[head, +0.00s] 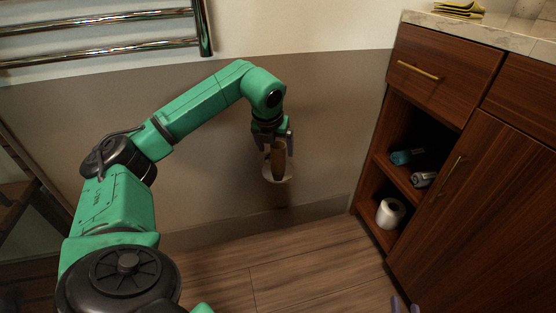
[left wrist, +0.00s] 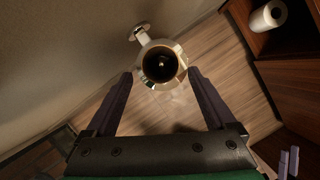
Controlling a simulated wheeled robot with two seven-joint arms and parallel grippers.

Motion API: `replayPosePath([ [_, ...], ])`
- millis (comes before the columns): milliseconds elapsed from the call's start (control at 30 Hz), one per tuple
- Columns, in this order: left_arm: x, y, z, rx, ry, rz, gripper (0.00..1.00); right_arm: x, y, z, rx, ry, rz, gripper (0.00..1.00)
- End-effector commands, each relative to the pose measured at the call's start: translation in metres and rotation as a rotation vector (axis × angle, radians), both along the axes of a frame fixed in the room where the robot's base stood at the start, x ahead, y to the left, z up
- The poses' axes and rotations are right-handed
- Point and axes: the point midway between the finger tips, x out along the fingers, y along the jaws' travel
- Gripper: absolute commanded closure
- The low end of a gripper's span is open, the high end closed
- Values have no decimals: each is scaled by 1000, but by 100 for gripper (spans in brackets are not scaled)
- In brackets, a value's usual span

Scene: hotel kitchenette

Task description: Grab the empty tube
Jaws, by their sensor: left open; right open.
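A brown tube (head: 278,160) stands upright by the wall in the head view, with a pale round holder (head: 270,178) around its lower part. In the left wrist view I look down into a dark hollow round opening (left wrist: 160,66), circled by a shiny metal rim with an arm to the wall. My left gripper (head: 276,147) is open, pointing down, with its fingers on either side of the tube. In the left wrist view its fingertips (left wrist: 160,74) lie left and right of the opening; contact cannot be told. My right gripper (head: 404,304) shows only its open fingertips at the bottom edge.
A wooden cabinet (head: 480,170) stands on the right. Its open shelves hold a white roll (head: 391,213), a teal item (head: 406,156) and a whitish item (head: 424,179). A chrome towel rail (head: 110,50) is on the wall at upper left. The floor (head: 290,275) between is clear.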

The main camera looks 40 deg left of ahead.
Motion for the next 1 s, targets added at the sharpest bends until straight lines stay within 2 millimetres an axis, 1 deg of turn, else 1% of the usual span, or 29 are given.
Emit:
replayPosePath([
  [100,2,0,-6,-1,0,0,11,18,-2,27,13,-89,-14,50],
  [200,4,1,-9,-1,-1,1,11,30,-4,52,24,-164,-26,50],
  [367,7,1,-15,-1,0,0,11,46,-7,92,42,-285,-43,50],
  [500,9,3,-20,-1,-1,1,11,55,-10,129,61,-394,-59,50],
  [733,13,4,-30,0,1,0,11,62,-17,191,92,-577,-84,50],
  [1000,18,6,-43,-1,1,0,11,56,-27,262,132,-791,-111,50],
])
